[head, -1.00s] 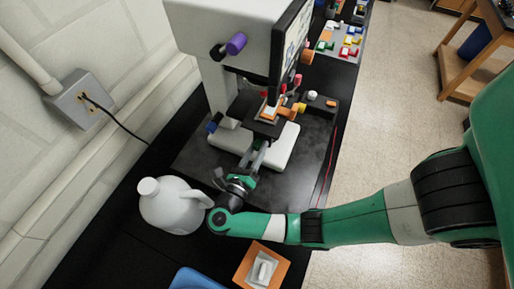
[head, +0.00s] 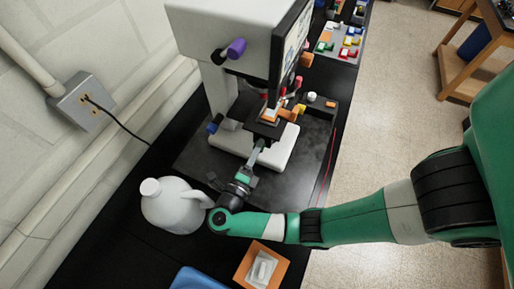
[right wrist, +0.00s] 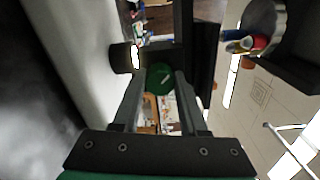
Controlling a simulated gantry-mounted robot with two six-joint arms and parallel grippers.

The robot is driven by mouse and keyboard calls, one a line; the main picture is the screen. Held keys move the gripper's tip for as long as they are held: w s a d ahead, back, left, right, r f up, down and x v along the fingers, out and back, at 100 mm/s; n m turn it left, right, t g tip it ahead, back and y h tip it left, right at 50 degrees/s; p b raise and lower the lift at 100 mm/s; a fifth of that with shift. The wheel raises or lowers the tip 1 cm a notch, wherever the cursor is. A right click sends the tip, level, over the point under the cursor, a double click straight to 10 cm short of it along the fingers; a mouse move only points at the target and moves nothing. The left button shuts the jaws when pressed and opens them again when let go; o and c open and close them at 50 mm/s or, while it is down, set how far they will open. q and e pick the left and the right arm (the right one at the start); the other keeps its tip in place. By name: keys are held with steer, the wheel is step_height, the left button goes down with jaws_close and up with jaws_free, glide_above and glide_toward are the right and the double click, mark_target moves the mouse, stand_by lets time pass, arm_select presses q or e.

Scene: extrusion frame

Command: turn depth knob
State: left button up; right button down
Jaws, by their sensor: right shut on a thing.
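The knob is hidden behind the fingers in the head view. The machine also has a purple knob (head: 236,47) and a blue knob (head: 213,127) on its left side. My left gripper is not in view.
A white jug (head: 172,207) stands close to the left of my right wrist. An orange block with a white top (head: 262,267) and a blue tray (head: 195,280) lie near the front. The black base's front area is clear.

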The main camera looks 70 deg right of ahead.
steer(key=n+p, duration=0.2)
steer(key=n, duration=0.3)
steer(key=shift+n, duration=0.4)
stand_by(0.3)
steer(key=shift+c, duration=2.2)
jaws_free()
